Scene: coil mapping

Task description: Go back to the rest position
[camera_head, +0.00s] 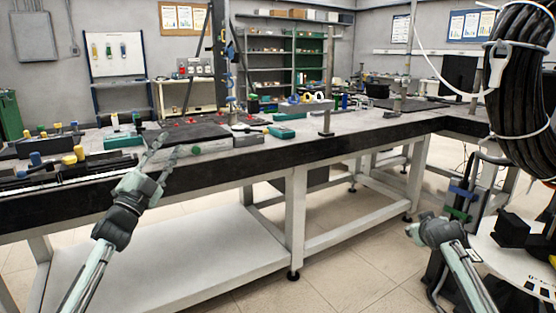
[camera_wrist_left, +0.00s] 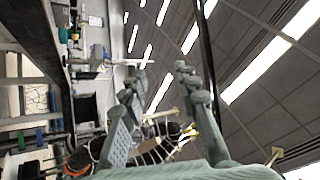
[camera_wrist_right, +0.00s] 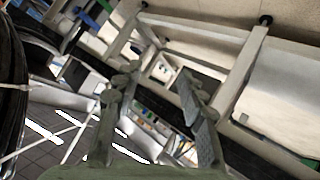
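My left gripper (camera_head: 166,148) is in front of the long workbench's front edge, raised to about tabletop height. In the left wrist view the left gripper (camera_wrist_left: 157,75) shows two separated grey fingers with nothing between them. My right arm comes in from the lower right of the head view, beside the coil stand. Its fingers are hard to make out there. In the right wrist view the right gripper (camera_wrist_right: 157,78) has its fingers apart and empty. The black cable coil (camera_head: 520,80) hangs at the upper right of the head view, apart from both grippers.
The workbench (camera_head: 235,163) runs across the view, carrying dark boards, teal boxes (camera_head: 285,132) and yellow and blue parts. The coil stand's white base (camera_head: 515,255) is close at the right. Shelves (camera_head: 270,63) stand behind. The tiled floor (camera_head: 345,250) between my arms is clear.

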